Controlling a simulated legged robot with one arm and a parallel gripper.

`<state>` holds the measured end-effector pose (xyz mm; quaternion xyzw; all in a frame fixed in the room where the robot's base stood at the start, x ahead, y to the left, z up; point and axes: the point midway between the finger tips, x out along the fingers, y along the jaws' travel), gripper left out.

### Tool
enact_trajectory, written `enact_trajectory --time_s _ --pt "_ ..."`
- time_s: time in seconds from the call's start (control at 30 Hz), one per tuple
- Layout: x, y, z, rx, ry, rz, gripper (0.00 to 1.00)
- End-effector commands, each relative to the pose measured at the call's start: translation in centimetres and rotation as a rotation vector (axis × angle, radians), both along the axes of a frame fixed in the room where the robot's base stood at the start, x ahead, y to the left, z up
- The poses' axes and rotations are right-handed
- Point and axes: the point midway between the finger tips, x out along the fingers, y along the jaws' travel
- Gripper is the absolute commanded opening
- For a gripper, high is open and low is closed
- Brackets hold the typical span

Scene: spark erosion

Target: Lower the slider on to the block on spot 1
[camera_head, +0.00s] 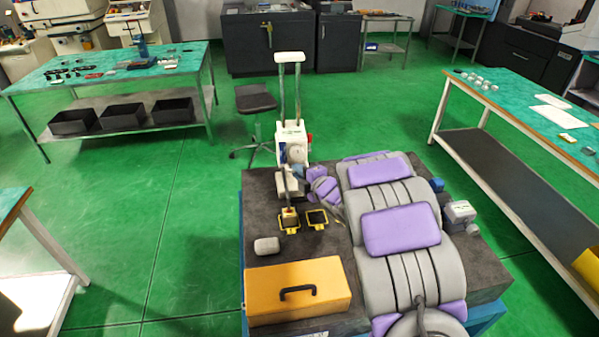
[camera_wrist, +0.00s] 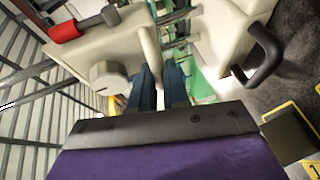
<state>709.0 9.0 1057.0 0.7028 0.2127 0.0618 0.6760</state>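The white slider head (camera_head: 291,152) sits on a tall column at the back of the dark bench, and its pale body fills the upper wrist view (camera_wrist: 105,50). A yellow-topped block (camera_head: 290,214) is on the left yellow-framed spot, below the slider. The right yellow-framed spot (camera_head: 317,218) looks bare. A yellow frame marked 1 (camera_wrist: 314,168) shows at the lower right of the wrist view. My gripper (camera_wrist: 160,72) has two dark blue fingers close together beside the pale slider parts.
An orange toolbox (camera_head: 297,290) and a small grey rounded object (camera_head: 267,246) stand on the bench's front left. A black curved handle (camera_wrist: 265,58) and a red-gripped lever (camera_wrist: 82,24) are close around my gripper. A stool (camera_head: 255,100) stands behind.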

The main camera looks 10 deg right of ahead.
Motion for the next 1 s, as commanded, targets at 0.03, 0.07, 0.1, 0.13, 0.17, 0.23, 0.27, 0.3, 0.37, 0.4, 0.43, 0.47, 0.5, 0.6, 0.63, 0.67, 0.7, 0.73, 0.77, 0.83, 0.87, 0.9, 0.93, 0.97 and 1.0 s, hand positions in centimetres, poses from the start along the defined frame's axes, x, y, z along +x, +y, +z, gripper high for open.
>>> enact_trajectory --time_s 0.03,0.07,0.1,0.13,0.17,0.23,0.27,0.3,0.37,0.4,0.43,0.47,0.5,0.6,0.63,0.67,0.7,0.73,0.77,0.83,0.87,0.9,0.93,0.97,1.0 --pt "-0.2 0.0 -0.8 -0.004 0.017 0.000 0.17" --pt "-0.2 0.0 -0.8 -0.004 0.017 0.001 0.20" --pt "-0.2 0.0 -0.8 -0.004 0.017 0.001 0.24" --pt "-0.2 0.0 -0.8 -0.003 0.016 0.001 0.27" --pt "-0.2 0.0 -0.8 -0.003 0.015 0.001 0.30" --pt "-0.2 0.0 -0.7 -0.003 0.014 0.001 0.36" --pt "-0.2 0.0 -0.6 -0.003 0.013 0.001 0.38" --pt "-0.2 0.0 -0.5 -0.002 0.011 0.000 0.38" --pt "-0.2 0.0 -0.4 -0.003 0.010 0.001 0.38" --pt "-0.3 0.0 -0.4 -0.002 0.009 0.001 0.38" --pt "-0.3 0.0 -0.4 -0.002 0.008 0.000 0.38" --pt "-0.3 0.0 -0.4 -0.002 0.008 0.000 0.38" --pt "-0.3 0.0 -0.3 -0.002 0.007 0.000 0.38" --pt "-0.7 -0.2 -0.2 -0.003 0.006 0.001 0.38" --pt "-1.0 -0.3 -0.1 -0.003 0.006 0.001 0.38" --pt "-1.3 -0.5 0.0 -0.003 0.006 0.001 0.38" --pt "-1.8 -0.7 0.1 -0.003 0.005 0.000 0.38" --pt "-2.2 -0.9 0.2 -0.004 0.005 0.000 0.38" --pt "-2.6 -1.1 0.4 -0.005 0.006 -0.001 0.38" --pt "-3.8 -1.7 0.5 -0.005 0.007 -0.002 0.38" --pt "-4.4 -1.9 0.6 -0.005 0.008 -0.001 0.38" --pt "-5.2 -2.2 0.8 -0.006 0.008 -0.001 0.38" --pt "-5.7 -2.5 1.0 -0.006 0.008 -0.003 0.38" --pt "-6.3 -2.7 1.2 -0.007 0.007 -0.003 0.38" --pt "-7.1 -3.1 1.3 -0.005 0.008 -0.003 0.38"
